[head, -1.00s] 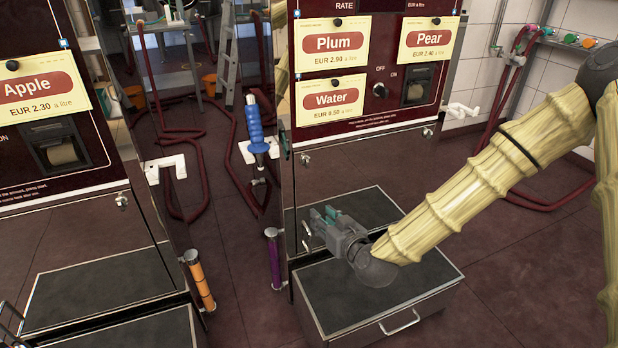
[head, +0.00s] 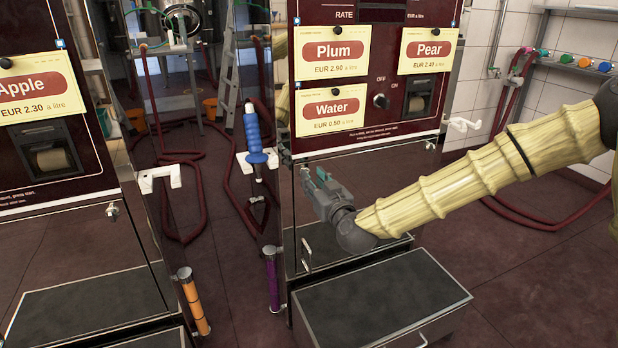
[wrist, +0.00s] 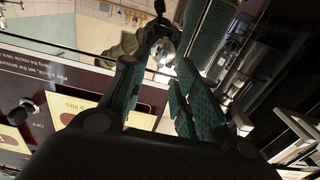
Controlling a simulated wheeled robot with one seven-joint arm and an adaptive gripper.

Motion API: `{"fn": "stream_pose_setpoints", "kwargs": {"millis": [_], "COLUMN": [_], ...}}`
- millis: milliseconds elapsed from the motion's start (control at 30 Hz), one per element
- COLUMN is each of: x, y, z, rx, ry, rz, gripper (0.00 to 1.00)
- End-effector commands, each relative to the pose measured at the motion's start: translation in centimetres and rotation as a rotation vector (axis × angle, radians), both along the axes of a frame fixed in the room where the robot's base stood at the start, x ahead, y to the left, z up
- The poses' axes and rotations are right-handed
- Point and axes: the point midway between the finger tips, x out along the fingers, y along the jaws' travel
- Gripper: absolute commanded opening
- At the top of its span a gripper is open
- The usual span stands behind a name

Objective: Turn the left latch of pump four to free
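The pump with the Plum, Pear and Water cards (head: 334,108) stands at the centre of the head view; I can read no pump number. Its right latch (head: 431,145) is a small metal knob at the lower panel's top right. The left latch area, at the top left, is close to my gripper (head: 314,176), whose fingers largely obscure it, so its turn cannot be read. My gripper is open and empty, with teal finger pads apart in the wrist view (wrist: 155,85). A shiny roundish thing (wrist: 163,50) shows beyond the fingertips; I cannot tell if it is the latch.
A grey-topped step box (head: 385,290) stands below at the pump's front. A blue nozzle (head: 253,135) hangs just left of the pump. The Apple pump (head: 40,150) stands further left. A red hose (head: 540,218) lies on the floor at right.

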Motion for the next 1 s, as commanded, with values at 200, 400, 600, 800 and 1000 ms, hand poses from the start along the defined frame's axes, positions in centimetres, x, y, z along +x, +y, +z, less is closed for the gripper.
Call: {"fn": "stream_pose_setpoints", "kwargs": {"millis": [200, 400, 600, 800, 1000], "x": [2.5, 3.4, 3.5, 3.5, 3.5], "y": [1.0, 1.4, 1.5, 1.4, 1.4], "z": [-0.1, 0.0, 0.0, 0.0, 0.0], "rx": [0.001, 0.001, 0.001, 0.001, 0.001], "ry": [0.0, 0.0, 0.0, 0.0, 0.0], "rz": [-0.001, 0.0, 0.0, 0.0, 0.0], "gripper": [0.29, 0.29, 0.29, 0.08, 0.0]}}
